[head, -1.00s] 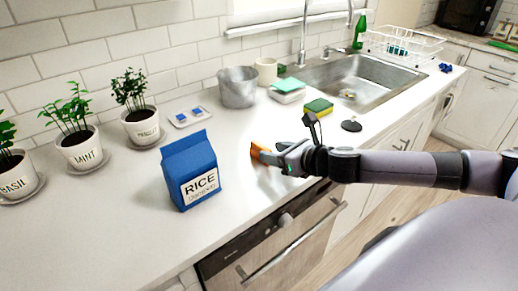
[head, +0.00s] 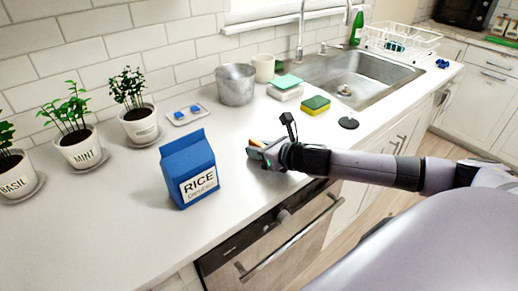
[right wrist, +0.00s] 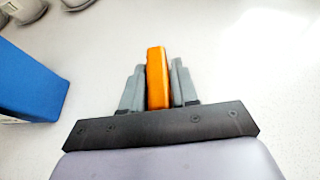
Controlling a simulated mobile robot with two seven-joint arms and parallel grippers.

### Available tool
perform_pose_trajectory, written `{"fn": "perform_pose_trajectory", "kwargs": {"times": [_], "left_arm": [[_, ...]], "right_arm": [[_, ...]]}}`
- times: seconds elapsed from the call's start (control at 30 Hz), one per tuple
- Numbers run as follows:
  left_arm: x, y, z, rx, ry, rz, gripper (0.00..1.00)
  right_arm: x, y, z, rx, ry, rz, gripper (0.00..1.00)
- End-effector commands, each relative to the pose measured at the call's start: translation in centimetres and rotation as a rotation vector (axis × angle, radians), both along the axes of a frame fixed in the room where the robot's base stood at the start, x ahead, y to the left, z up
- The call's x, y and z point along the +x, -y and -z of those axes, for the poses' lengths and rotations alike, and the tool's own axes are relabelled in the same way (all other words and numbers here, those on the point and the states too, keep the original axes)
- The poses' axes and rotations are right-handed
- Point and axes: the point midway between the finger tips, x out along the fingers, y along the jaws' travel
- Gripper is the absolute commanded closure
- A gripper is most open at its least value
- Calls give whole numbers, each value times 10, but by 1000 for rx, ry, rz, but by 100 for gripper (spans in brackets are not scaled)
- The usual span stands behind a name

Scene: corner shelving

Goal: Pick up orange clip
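The orange clip (right wrist: 158,78) stands between the two grey fingers of my right gripper (right wrist: 159,85) in the right wrist view. Both fingers lie close along its sides, and I see no clear gap. In the head view my right gripper (head: 256,155) is low over the counter, right of the rice packet. Only a small orange edge of the clip shows there, the rest hidden by the gripper. I cannot tell whether the clip is clear of the counter. My left gripper is not in view.
The blue rice packet (head: 188,168) stands on the white counter (head: 110,215), left of the gripper. A metal pot (head: 235,86), a sponge (head: 315,105) and a sink (head: 352,82) lie behind. Potted herbs (head: 80,147) stand at left. The counter's front edge is close.

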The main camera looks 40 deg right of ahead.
Motion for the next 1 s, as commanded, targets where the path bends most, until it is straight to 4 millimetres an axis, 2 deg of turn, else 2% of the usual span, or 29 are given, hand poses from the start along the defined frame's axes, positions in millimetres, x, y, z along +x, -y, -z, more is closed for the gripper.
{"fn": "perform_pose_trajectory", "kwargs": {"times": [0.03,0.07,0.1,0.43,0.63,0.77,1.0], "left_arm": [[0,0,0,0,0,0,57],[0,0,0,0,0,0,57],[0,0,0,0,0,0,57],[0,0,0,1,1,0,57],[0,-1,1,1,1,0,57],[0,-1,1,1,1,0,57],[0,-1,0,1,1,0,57]], "right_arm": [[0,0,0,0,0,0,89],[0,0,0,0,0,0,99],[0,0,0,0,0,0,100],[0,0,-2,0,1,0,100],[1,0,-15,-2,4,-1,100],[0,1,-36,-2,5,0,100],[0,1,-96,-2,7,0,100]]}}
